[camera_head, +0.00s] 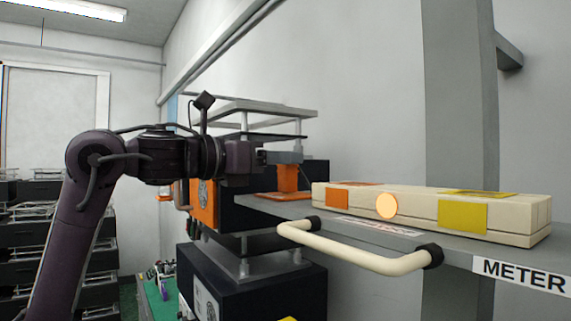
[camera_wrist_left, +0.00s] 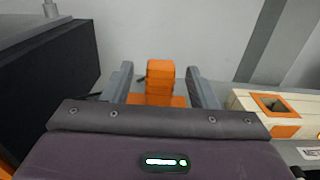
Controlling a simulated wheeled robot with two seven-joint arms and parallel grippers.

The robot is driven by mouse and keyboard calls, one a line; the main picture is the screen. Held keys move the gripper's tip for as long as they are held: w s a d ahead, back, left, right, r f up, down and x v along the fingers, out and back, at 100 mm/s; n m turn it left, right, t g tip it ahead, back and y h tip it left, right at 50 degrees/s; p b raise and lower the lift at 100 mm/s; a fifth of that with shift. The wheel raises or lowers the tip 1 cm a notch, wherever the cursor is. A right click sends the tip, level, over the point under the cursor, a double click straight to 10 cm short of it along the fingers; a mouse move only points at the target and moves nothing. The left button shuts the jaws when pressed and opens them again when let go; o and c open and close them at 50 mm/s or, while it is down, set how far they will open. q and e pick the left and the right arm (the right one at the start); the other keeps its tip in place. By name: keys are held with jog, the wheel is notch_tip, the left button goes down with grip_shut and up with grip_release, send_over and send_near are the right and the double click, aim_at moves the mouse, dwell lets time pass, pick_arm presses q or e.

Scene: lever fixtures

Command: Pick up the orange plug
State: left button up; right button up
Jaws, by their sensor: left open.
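The orange plug (camera_head: 288,180) is an upright block on a flat orange pad (camera_head: 268,196) at the left end of a grey shelf. My left gripper (camera_head: 284,157) reaches in from the left at the plug's upper part. In the left wrist view the plug (camera_wrist_left: 160,80) stands between the two open grey fingers, with a visible gap on each side. The fingers are not closed on it. The plug's lower part is partly hidden by my wrist in that view. My right gripper is not in view.
A cream box (camera_head: 410,211) with orange and yellow patches and a glowing round lamp (camera_head: 387,206) lies on the shelf to the right. In the wrist view its orange-framed opening (camera_wrist_left: 275,106) shows. A cream handle (camera_head: 355,254) juts out in front. Dark racked units (camera_head: 258,280) stand below.

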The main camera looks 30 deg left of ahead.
pick_arm(q)
jog(key=p+x, duration=0.1)
jog(key=x, duration=0.3)
jog(key=shift+r, duration=0.15)
jog(key=shift+w+d, duration=0.2)
jog(key=shift+w, duration=0.1)
jog(key=shift+s+a, duration=0.1)
jog(key=shift+s, duration=0.05)
jog(key=shift+s+a, duration=0.1)
jog(key=shift+s, duration=0.05)
jog(key=shift+c, duration=1.4)
jog(key=c, duration=0.8)
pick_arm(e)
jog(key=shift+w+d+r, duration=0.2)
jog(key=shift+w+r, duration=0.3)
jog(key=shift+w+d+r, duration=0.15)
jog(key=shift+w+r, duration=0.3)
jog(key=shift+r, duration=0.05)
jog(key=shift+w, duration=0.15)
